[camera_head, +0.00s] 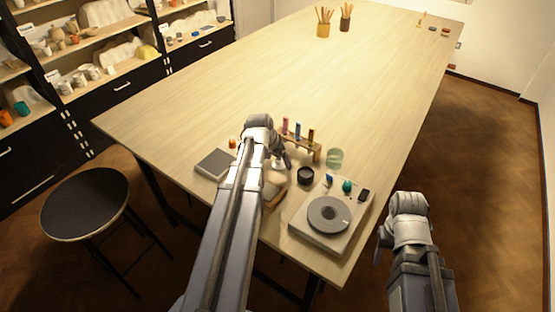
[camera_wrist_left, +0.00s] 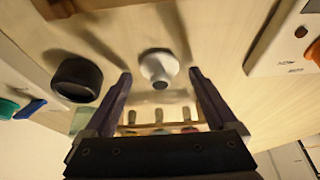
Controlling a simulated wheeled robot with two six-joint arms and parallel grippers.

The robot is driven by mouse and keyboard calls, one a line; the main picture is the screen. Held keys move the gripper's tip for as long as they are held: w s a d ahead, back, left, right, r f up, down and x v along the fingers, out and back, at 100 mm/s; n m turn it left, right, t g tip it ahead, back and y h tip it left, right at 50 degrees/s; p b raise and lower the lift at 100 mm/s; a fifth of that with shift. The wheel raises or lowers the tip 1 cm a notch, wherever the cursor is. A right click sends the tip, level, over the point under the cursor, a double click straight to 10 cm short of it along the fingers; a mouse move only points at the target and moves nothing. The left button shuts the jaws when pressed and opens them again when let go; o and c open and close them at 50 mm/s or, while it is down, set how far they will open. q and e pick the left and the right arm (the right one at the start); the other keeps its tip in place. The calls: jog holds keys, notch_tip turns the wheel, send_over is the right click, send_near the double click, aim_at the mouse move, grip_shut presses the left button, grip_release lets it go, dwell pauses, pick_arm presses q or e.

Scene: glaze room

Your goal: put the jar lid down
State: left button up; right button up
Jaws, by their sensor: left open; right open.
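What looks like the jar lid (camera_wrist_left: 158,68) is white with a grey knob. In the left wrist view it sits on the pale table, between and just beyond my left fingertips. In the head view a small white part of it (camera_head: 278,164) shows beside my left gripper (camera_head: 282,157), which hides the rest. My left gripper (camera_wrist_left: 160,88) is open, with its two fingers apart and no contact with the lid visible. A black round pot (camera_head: 305,176) stands to the right of the lid. My right gripper (camera_head: 381,248) is open and empty, off the table's right side.
A wooden rack (camera_head: 301,142) with coloured tubes stands behind the lid. A greenish glass (camera_head: 335,158) is right of it. A white device with a grey disc (camera_head: 328,214) is at the front right. A grey flat box (camera_head: 214,163) lies left. The table's far part is largely clear.

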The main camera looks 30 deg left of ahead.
pick_arm(q)
jog(key=p+v, duration=1)
jog(key=v, duration=0.2)
jog(key=shift+p, duration=0.3)
jog(key=shift+d, duration=0.1)
jog(key=s+d+m+g, duration=0.1)
jog(key=s+d, duration=0.2)
jog(key=d, duration=0.7)
jog(key=s+d+f+m+g+y, duration=0.1)
jog(key=s+d, duration=0.3)
jog(key=d, duration=0.6)
jog(key=s+d+g, duration=0.3)
jog(key=s+d, duration=0.1)
jog(key=d, duration=0.6)
jog(key=shift+s+d+f+m+y, duration=0.15)
jog(key=shift+d+f+m+y, duration=0.1)
jog(key=shift+d+m+y, duration=0.15)
jog(key=shift+s, duration=0.1)
